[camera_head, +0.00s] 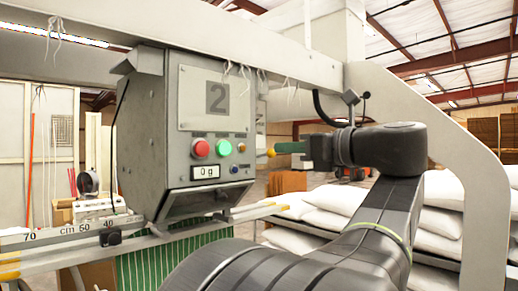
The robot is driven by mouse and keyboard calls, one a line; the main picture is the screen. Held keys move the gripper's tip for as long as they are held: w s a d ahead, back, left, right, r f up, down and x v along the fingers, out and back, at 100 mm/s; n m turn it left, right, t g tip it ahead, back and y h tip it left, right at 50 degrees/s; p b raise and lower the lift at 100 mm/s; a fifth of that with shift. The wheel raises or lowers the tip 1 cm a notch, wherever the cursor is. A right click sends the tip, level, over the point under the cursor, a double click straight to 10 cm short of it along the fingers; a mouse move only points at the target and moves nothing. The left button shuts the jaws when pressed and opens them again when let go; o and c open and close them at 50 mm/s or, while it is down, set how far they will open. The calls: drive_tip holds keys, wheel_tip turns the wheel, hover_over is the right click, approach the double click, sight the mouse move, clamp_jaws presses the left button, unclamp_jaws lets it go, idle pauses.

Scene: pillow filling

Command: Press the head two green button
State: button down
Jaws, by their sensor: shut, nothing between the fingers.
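The grey head box marked with a 2 (216,98) hangs from the white frame left of centre. Its green button (224,148) sits on the front panel, between a red button (199,148) and a small yellow-orange knob (242,148). A display (206,172) below reads 0 g. My arm comes from the lower middle, bends at the right and points left. My gripper (275,150) is shut and empty at its end, showing green and yellow parts. It is right of the panel, appears apart from the green button, and its fingertips are small in view.
A white frame beam (200,30) runs above, with loose threads hanging. White sacks (335,205) are stacked behind my arm. Open space shows between panel and gripper.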

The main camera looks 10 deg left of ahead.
sight(227, 149)
drive_tip(key=p+x, duration=0.5)
drive_tip(key=x, duration=0.9)
drive_tip(key=shift+s+a, duration=0.1)
drive_tip(key=shift+s, duration=0.05)
